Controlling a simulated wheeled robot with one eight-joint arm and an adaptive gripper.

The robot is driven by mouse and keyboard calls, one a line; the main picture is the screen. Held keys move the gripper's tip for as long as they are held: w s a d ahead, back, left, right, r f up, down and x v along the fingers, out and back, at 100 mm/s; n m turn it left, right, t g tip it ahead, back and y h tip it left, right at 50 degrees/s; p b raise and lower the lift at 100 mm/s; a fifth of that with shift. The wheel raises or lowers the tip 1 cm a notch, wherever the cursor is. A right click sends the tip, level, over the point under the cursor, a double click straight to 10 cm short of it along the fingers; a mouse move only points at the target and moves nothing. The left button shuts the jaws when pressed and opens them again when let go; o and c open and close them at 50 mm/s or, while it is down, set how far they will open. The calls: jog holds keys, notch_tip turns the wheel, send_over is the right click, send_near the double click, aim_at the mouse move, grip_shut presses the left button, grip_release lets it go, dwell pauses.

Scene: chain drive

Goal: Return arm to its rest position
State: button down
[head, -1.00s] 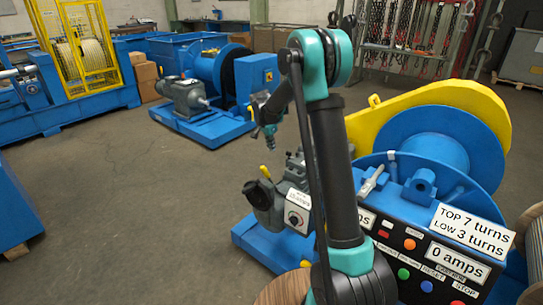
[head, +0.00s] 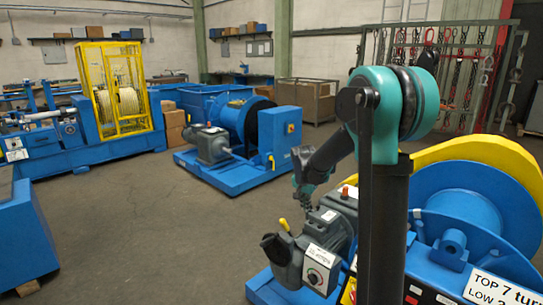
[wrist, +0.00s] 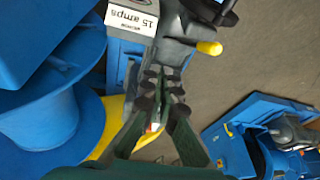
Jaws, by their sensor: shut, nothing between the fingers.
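My arm rises through the right half of the head view, with its black link and teal joint (head: 380,100) upright in front of the near machine. Its far end bends down to my gripper (head: 303,192), which is small, dark and partly blurred there. In the wrist view my gripper (wrist: 163,85) has its fingertips together with nothing between them. It points towards the grey motor housing (wrist: 180,30) with the "15 amps" label; whether it touches cannot be told.
The near winch has a blue drum (head: 455,210), a yellow guard (head: 500,152) and a grey motor with a yellow-tipped lever (head: 284,225). A second blue winch (head: 240,130) and a yellow cage (head: 110,85) stand farther back. The grey floor (head: 130,225) between is open.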

jog(key=s+d+f+n, duration=0.1)
jog(key=s+f+n, duration=0.1)
jog(key=s, duration=0.8)
jog(key=s+d+f+n+y, duration=0.1)
jog(key=s+d+f+n, duration=0.1)
jog(key=s, duration=0.8)
jog(key=s+d+f+n+t, duration=0.1)
jog(key=s+f+n, duration=0.1)
jog(key=s, duration=0.9)
jog(key=shift+d+f+n, duration=0.15)
jog(key=shift+d+n, duration=0.2)
jog(key=shift+n, duration=0.55)
